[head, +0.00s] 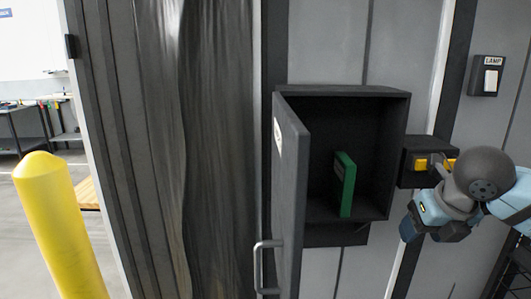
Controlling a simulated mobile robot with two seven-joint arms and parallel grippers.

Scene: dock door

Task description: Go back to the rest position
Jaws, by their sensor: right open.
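My right gripper (428,230) is at the right, low beside the cabinet. Its arm comes in from the right edge. The gripper is open and I see nothing held in it. Its fingers are partly hidden by the wrist. My left gripper is not in view.
A dark wall cabinet (358,92) stands open, its door (289,190) swung out to the left with a metal handle (258,268). A green, book-like thing (345,184) stands inside. A black box with yellow parts (418,178) is close to my right arm. A lamp switch (491,80) and yellow post (58,225) show.

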